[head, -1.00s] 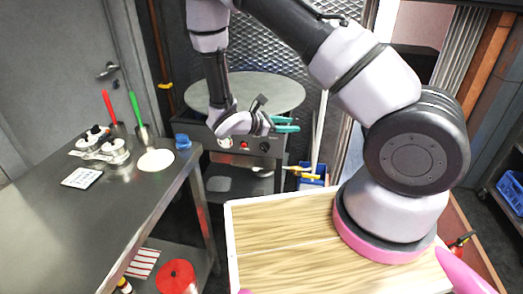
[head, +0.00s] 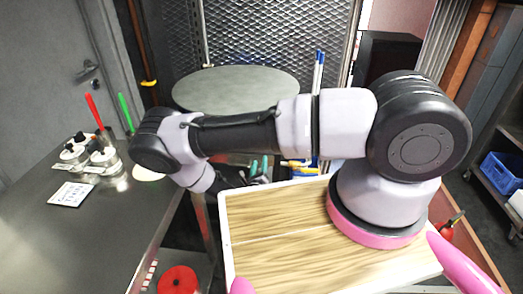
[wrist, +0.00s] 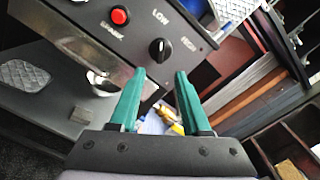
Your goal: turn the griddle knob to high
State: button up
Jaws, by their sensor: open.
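The griddle knob (wrist: 161,51) is black with a white mark, on the dark front panel (wrist: 85,18). The word LOW is above it in the wrist view and HIGH is to its right. The mark runs roughly up and down in the picture; I cannot tell its exact setting. My gripper (wrist: 162,78) has green fingers, open and empty. Its tips lie just below the knob in the wrist view, one to each side, with no visible contact. In the head view my gripper (head: 257,167) is low beside the griddle's round plate (head: 235,90); my arm hides the panel and knob.
A red button (wrist: 120,16) is left of the knob. A metal ladle (wrist: 103,83) and yellow-handled tools (wrist: 171,116) lie below the panel. In the head view a steel counter (head: 110,225) stands at left, with lidded jars (head: 104,160) on it.

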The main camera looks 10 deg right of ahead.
jog(key=x, duration=0.9)
grip_shut()
